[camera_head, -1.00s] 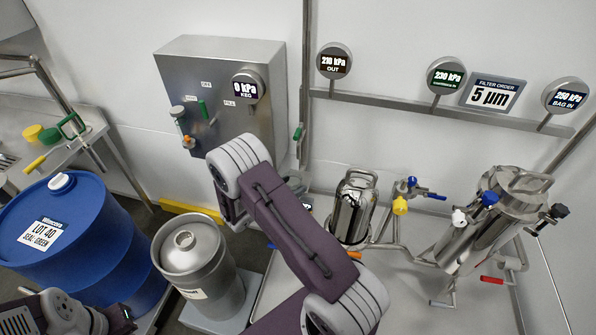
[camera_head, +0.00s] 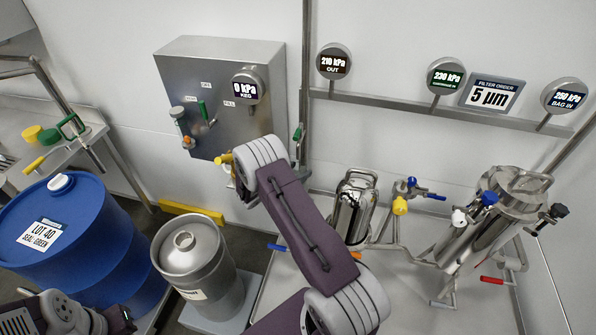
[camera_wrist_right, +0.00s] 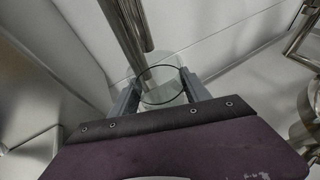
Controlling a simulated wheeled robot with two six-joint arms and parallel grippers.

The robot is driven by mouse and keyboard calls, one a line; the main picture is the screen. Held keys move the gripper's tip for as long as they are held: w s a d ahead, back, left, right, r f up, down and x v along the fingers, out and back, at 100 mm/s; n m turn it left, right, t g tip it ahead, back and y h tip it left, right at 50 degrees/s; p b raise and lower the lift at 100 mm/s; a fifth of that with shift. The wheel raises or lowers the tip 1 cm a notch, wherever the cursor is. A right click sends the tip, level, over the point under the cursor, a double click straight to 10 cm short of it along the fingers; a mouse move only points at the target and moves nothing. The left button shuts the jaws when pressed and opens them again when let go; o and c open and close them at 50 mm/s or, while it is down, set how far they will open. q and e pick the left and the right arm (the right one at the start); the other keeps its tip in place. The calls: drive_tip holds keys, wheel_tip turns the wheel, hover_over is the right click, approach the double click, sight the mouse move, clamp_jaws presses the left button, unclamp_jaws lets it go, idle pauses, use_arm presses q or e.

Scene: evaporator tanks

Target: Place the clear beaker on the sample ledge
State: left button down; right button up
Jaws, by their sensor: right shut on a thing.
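The clear beaker (camera_wrist_right: 160,88) shows in the right wrist view, with its round rim between the two grey fingers of my right gripper (camera_wrist_right: 160,92). The gripper is shut on it. In the head view my right wrist hides the beaker and most of the fingers, in front of the wall near the grey keg box. Behind the beaker in the wrist view runs a vertical steel pipe (camera_wrist_right: 124,30); I cannot tell the gap between them. I cannot clearly make out the sample ledge.
The grey box (camera_head: 215,75) with valves and a KEG gauge (camera_head: 246,87) stands at the wall. Below are a steel keg (camera_head: 190,250) and a blue drum (camera_head: 75,240). A steel filter vessel (camera_head: 352,210) and a tilted bag housing (camera_head: 490,225) stand at the right.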

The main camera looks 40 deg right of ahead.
drive_tip(key=shift+f, duration=0.15)
drive_tip(key=o, duration=1.4)
